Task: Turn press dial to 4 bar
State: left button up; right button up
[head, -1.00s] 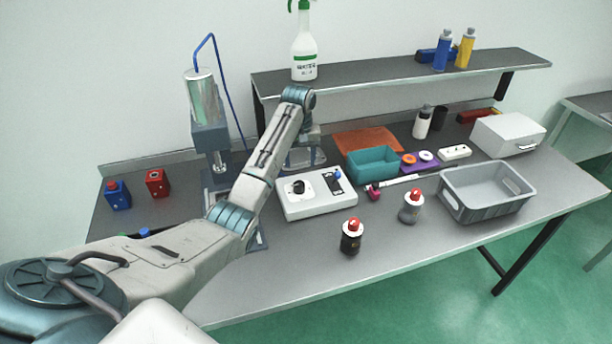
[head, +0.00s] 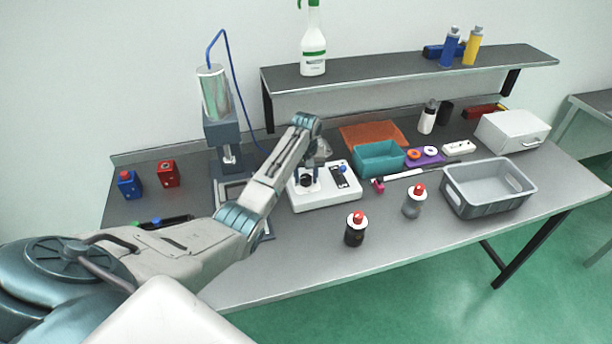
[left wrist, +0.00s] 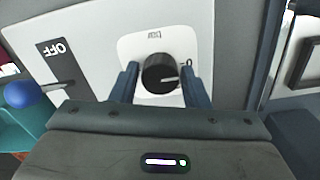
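The press dial (left wrist: 160,73) is a round black knob on a white plate of the white control box (head: 338,190). Its white pointer line points right in the left wrist view, with a small mark, perhaps a 0, near it. My left gripper (left wrist: 160,88) is open, with one blue finger on each side of the dial and narrow gaps; I cannot tell whether either finger touches. In the head view the left gripper (head: 308,176) is over the dial (head: 306,181) and partly hides it. The press (head: 219,125) stands behind my arm. My right gripper is not in view.
The box also has a blue-knobbed lever (left wrist: 30,93) beside an OFF label. Two red-capped bottles (head: 355,229) (head: 414,201) stand in front. A teal bin (head: 379,160) and grey crate (head: 482,205) are to the right.

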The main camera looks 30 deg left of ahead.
pick_arm(q)
jog(key=c, duration=0.6)
jog(key=shift+r, duration=0.1)
jog(key=m+p, duration=0.2)
jog(key=m, duration=0.2)
jog(key=shift+r, duration=0.1)
jog(key=m+p, duration=0.1)
jog(key=m, duration=0.3)
jog(key=shift+m+p, duration=0.3)
jog(key=m, duration=0.3)
jog(key=shift+m, duration=0.3)
jog(key=m, duration=0.3)
jog(key=shift+m, duration=0.3)
jog(key=m, duration=0.4)
jog(key=shift+w, duration=0.1)
jog(key=shift+a+m, duration=0.1)
jog(key=shift+m, duration=2)
